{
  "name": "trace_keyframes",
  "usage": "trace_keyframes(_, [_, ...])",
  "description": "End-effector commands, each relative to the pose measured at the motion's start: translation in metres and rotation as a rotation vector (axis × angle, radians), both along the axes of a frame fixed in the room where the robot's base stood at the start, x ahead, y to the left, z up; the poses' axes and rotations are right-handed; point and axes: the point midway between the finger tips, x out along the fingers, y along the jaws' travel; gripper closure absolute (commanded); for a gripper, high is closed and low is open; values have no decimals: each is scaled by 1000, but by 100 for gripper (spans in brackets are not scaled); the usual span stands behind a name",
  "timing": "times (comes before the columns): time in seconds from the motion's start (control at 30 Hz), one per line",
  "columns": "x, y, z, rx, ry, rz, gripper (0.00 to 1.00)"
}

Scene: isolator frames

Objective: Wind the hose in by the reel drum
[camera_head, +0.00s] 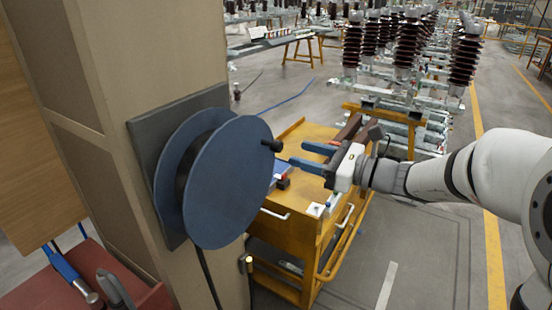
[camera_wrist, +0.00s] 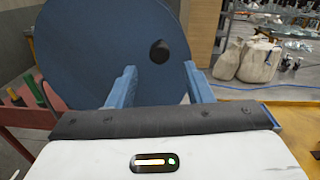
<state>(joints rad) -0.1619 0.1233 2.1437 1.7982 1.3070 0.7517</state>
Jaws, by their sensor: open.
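The blue reel drum (camera_head: 228,190) is mounted on a dark backing plate (camera_head: 150,150) on a beige pillar. A black knob (camera_head: 272,145) sticks out from the front disc near its right upper edge. The black hose (camera_head: 208,278) hangs down from the drum along the pillar; its lower end is out of view. My gripper (camera_head: 297,154) is open, its two blue fingers pointing at the drum, just right of the knob and apart from it. In the wrist view the drum (camera_wrist: 100,45) fills the left, and the knob (camera_wrist: 158,50) shows between the fingertips (camera_wrist: 160,70).
A yellow cart (camera_head: 300,205) with small items stands below my gripper. A red bench (camera_head: 140,290) with tools is at lower left. White sacks (camera_wrist: 250,60) stand on the floor behind. Racks of brown insulators (camera_head: 408,45) fill the back; floor at right is clear.

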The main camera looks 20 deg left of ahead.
Motion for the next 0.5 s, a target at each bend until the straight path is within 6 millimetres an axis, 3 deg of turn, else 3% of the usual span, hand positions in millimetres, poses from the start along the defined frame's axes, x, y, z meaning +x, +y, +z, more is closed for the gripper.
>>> trace_keyframes(0.5, [12, 68, 2, -1, -9, 3, 54])
